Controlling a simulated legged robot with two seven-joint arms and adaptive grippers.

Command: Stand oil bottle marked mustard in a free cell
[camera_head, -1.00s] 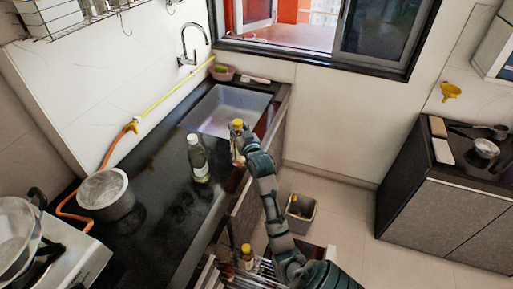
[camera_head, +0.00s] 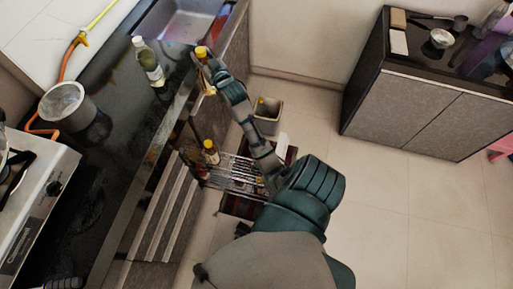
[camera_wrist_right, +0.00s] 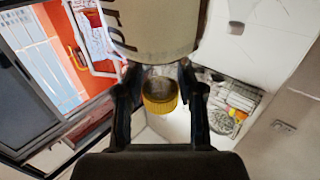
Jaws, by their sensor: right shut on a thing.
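My right gripper (camera_head: 202,64) is shut on a bottle with a yellow cap (camera_head: 201,51), held beside the counter edge near the sink. In the right wrist view the yellow cap (camera_wrist_right: 160,94) shows between the fingers. A pale surface with dark letters (camera_wrist_right: 150,28), apparently the bottle's label, fills the top, cut off and unreadable as a word. An open drawer with a wire rack (camera_head: 238,173) is below, partly hidden by my right arm. A yellow-capped bottle (camera_head: 210,152) stands at its left end; its cells are too small to tell apart. My left gripper is out of view.
A metal pot (camera_head: 67,106) is farther left, near the stove (camera_head: 40,190). The sink (camera_head: 187,20) is behind. A grey bin (camera_head: 267,113) stands on the floor, which is clear farther right.

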